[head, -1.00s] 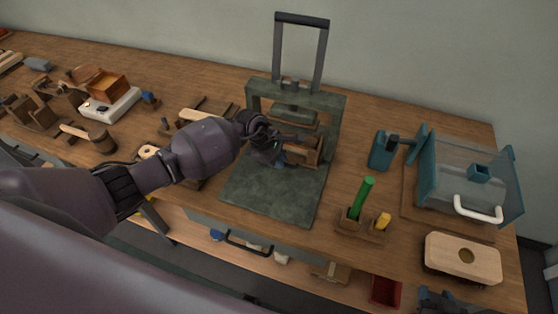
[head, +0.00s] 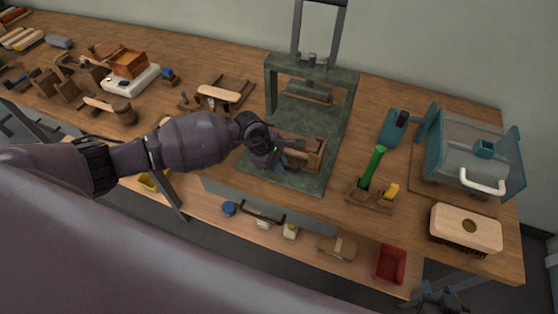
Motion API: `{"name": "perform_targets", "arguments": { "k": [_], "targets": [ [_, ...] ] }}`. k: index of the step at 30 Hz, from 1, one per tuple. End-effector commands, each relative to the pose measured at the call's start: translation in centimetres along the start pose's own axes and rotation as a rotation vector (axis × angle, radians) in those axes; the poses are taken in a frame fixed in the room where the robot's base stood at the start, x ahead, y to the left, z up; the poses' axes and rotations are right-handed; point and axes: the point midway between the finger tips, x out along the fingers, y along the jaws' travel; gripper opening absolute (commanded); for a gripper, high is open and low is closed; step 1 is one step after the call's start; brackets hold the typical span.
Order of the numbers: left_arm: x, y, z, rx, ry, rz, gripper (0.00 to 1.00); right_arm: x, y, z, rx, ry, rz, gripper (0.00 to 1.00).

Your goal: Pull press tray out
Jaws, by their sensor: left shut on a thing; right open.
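The press (head: 353,88) is a dark green-grey frame with a tall handle, standing on a flat base plate at the back middle of the bench. The press tray (head: 318,160), a small brown wooden tray, sits over the front part of the base plate, clear of the upright frame. My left gripper (head: 287,152) is shut on the tray at its left side; its fingers and wrist hide part of the tray. My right gripper (head: 440,300) is at the bottom right edge, low in front of the bench, open and only partly visible, away from the tray.
Right of the press stand a wooden holder (head: 369,197) with a green and a yellow tool, a teal clear-sided guard box (head: 468,150) and a pale wooden block (head: 466,226). A scale with a wooden box (head: 129,63) is at left. A red bin (head: 390,264) sits on the lower shelf.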

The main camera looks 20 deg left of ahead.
Motion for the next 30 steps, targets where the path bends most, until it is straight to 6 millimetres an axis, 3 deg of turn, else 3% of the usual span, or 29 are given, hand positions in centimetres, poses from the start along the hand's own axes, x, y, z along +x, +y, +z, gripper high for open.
{"name": "perform_targets", "arguments": {
  "k": [7,8,12,23,30],
  "targets": [
    [0.0,0.0,-0.1,0.0,0.001,0.001,0.0,0.2,0.0,-0.3,-0.001,0.006,-0.001,0.43],
    [0.0,0.1,-0.1,0.0,0.001,0.001,0.18,0.2,0.0,-0.4,-0.001,0.008,-0.001,0.43],
    [0.0,0.1,0.0,0.0,0.001,0.001,0.39,0.4,-0.1,-0.7,-0.002,0.015,-0.002,0.43],
    [-0.4,0.1,0.0,0.001,0.001,0.001,0.39,0.4,-0.1,-0.9,-0.002,0.019,-0.002,0.43],
    [-3.7,0.1,-0.1,0.003,0.002,0.003,0.39,0.1,0.0,-0.3,0.0,0.008,0.0,0.43]
  ]
}}
